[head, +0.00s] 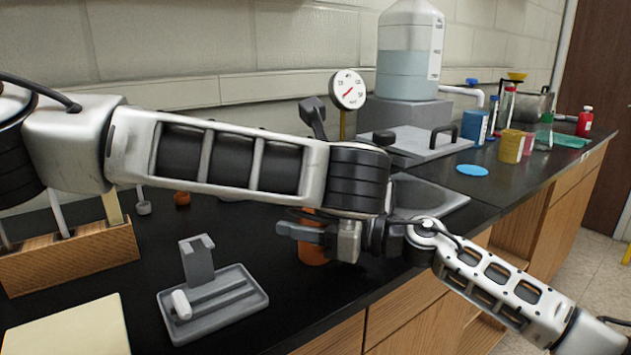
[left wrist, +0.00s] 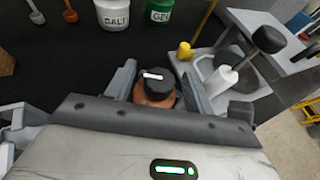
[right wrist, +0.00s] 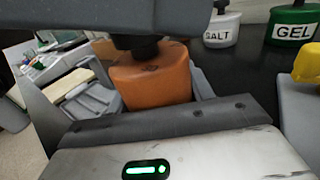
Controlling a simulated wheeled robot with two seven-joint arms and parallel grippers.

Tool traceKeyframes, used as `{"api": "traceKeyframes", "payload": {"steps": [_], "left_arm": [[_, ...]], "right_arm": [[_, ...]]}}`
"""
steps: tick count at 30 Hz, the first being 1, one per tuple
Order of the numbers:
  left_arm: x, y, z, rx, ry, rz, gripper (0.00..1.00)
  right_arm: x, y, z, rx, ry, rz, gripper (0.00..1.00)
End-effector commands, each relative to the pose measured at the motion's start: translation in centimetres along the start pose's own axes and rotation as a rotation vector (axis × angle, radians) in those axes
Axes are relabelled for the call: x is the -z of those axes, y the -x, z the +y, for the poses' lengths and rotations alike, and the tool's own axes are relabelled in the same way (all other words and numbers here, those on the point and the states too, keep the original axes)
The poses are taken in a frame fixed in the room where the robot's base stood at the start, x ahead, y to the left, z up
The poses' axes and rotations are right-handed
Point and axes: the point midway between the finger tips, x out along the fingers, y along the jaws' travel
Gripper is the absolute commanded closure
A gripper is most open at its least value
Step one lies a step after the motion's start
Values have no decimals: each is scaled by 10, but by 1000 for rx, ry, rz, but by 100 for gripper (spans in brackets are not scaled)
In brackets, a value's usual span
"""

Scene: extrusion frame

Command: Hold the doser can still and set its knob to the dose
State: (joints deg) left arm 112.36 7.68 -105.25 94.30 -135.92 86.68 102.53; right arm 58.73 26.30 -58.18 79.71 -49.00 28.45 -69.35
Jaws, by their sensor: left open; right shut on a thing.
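The doser can is an orange can (head: 313,254) near the bench's front edge, mostly hidden by my arms in the head view. My right gripper (head: 318,238) is shut around its body; the right wrist view shows the can (right wrist: 152,78) between the fingers. Its black knob (left wrist: 160,85) has a white pointer mark, turned to the left in the left wrist view. My left gripper (left wrist: 157,78) is above the can, open, with one finger on each side of the knob. In the head view the left gripper's fingers are hidden behind my arm. I cannot read any dose marks.
A white SALT pot (left wrist: 113,14) and a green GEL pot (left wrist: 159,10) stand behind the can. A round dial (head: 348,90) on a yellow post stands beyond. A grey tray with a stand (head: 213,300) and a wooden rack (head: 75,258) sit to the left.

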Motion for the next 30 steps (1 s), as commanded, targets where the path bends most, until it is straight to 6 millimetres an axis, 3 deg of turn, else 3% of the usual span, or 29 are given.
{"api": "traceKeyframes", "payload": {"steps": [11,12,17,30], "left_arm": [[0,-8,0,1,-1,0,47],[0,-8,0,1,-1,0,49],[0,-8,0,1,-1,0,92],[2,-9,0,70,-27,7,92]], "right_arm": [[0,0,0,0,0,0,75],[0,0,0,0,0,0,75],[0,0,0,0,0,0,75],[0,0,0,1,0,0,75]]}}
